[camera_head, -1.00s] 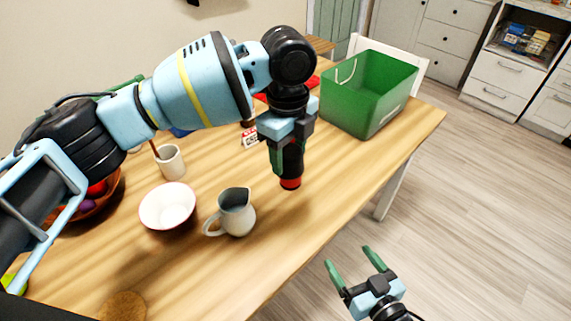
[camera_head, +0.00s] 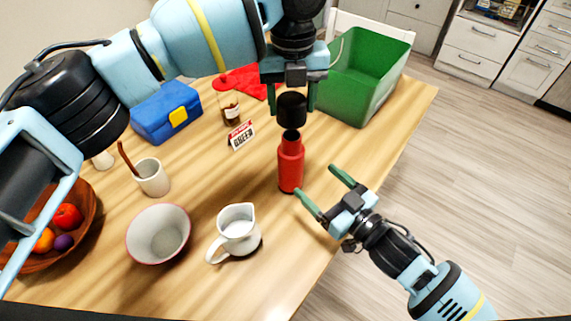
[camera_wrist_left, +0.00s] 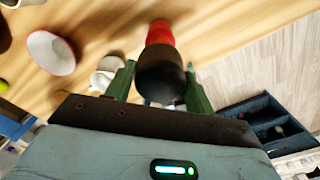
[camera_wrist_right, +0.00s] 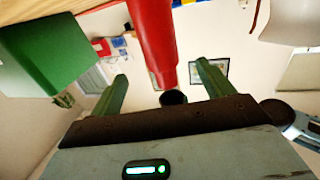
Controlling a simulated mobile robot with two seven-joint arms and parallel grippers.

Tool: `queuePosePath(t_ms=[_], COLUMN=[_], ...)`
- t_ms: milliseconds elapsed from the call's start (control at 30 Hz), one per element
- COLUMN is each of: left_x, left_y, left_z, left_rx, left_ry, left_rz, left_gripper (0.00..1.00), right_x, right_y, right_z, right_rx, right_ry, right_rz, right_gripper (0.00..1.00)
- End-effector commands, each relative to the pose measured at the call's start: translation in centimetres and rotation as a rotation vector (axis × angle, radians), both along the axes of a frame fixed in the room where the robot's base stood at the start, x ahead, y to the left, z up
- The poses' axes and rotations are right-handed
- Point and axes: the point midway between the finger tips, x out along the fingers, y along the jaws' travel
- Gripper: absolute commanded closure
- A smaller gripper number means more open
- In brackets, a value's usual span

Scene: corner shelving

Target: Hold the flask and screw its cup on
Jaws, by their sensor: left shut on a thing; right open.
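The red flask (camera_head: 290,165) stands upright on the wooden table, with a dark neck on top; it also shows in the left wrist view (camera_wrist_left: 161,36) and the right wrist view (camera_wrist_right: 152,38). My left gripper (camera_head: 291,100) is shut on the black cup (camera_head: 291,109), held just above the flask's neck; the cup shows in the left wrist view (camera_wrist_left: 160,76). From the head view I cannot tell whether cup and neck touch. My right gripper (camera_head: 322,192) is open and empty, low to the right of the flask, its fingers pointing toward it.
A white pitcher (camera_head: 236,232) and a bowl (camera_head: 158,234) stand left of the flask. A small sign (camera_head: 241,134), a bottle (camera_head: 230,108) and a blue box (camera_head: 166,112) are behind. A green bin (camera_head: 362,80) stands at the back right.

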Motion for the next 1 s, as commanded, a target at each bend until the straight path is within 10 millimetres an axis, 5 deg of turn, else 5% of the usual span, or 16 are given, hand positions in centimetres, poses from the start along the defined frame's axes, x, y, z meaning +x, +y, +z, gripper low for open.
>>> queuePosePath(t_ms=[467,1000], left_x=[0.0,0.0], left_y=[0.0,0.0], left_z=[0.0,0.0], left_rx=[0.0,0.0], left_ry=[-0.001,-0.001], left_rz=[0.0,0.001], left_gripper=[0.69,0.69], right_x=[0.8,7.3], right_y=[0.7,6.2], right_z=[0.0,0.1], right_rx=[0.001,0.0], right_ry=[-0.001,-0.001], right_rz=[0.0,-0.001], right_gripper=[0.2,0.2])
